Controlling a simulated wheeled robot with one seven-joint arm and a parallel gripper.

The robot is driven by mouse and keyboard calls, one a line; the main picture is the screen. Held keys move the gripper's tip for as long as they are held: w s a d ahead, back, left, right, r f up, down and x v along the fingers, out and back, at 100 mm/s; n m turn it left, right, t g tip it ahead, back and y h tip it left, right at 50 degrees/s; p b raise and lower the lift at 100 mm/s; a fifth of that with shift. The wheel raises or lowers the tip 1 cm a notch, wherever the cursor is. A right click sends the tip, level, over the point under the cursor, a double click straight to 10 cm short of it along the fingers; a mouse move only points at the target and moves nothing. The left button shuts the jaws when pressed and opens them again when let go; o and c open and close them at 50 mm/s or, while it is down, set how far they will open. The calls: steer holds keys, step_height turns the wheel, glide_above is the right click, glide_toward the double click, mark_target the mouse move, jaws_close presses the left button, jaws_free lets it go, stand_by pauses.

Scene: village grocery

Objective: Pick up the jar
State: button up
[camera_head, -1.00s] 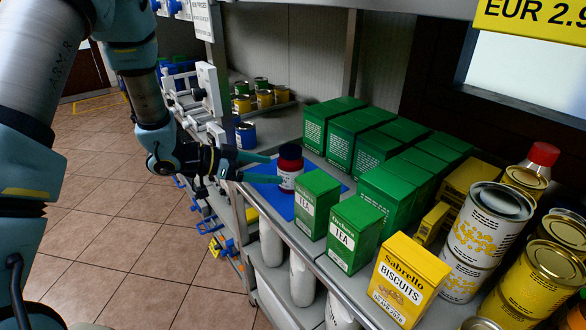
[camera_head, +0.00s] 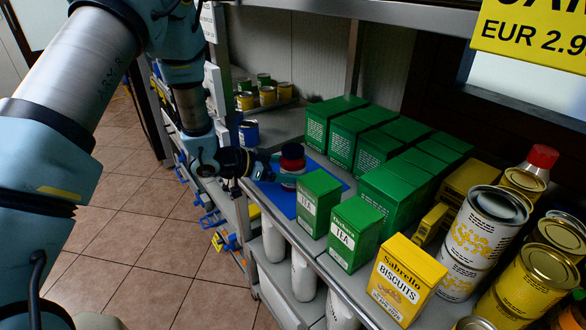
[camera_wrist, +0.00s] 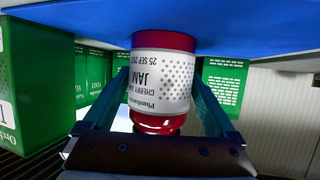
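The jar is a cherry jam jar (camera_head: 292,163) with a white label and a dark red lid. It stands upright on a blue mat (camera_head: 328,172) on the shelf, beside the green tea boxes. My gripper (camera_head: 284,168) is at the jar from the left, level with its body. In the wrist view, which appears upside down, the jar (camera_wrist: 160,82) sits between the two fingers of my gripper (camera_wrist: 161,78), one on each side. The fingers are apart and look open around it; contact with the glass is not clear. The jar rests on the mat (camera_wrist: 240,25).
Green tea boxes (camera_head: 355,232) stand close on the jar's right. A yellow biscuit box (camera_head: 403,278) and yellow-and-white tins (camera_head: 485,235) are nearer. Small tins (camera_head: 262,95) and a blue tin (camera_head: 249,133) stand farther back. An upper shelf (camera_head: 400,10) hangs above.

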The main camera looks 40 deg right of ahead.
jaws_close()
stand_by(0.5)
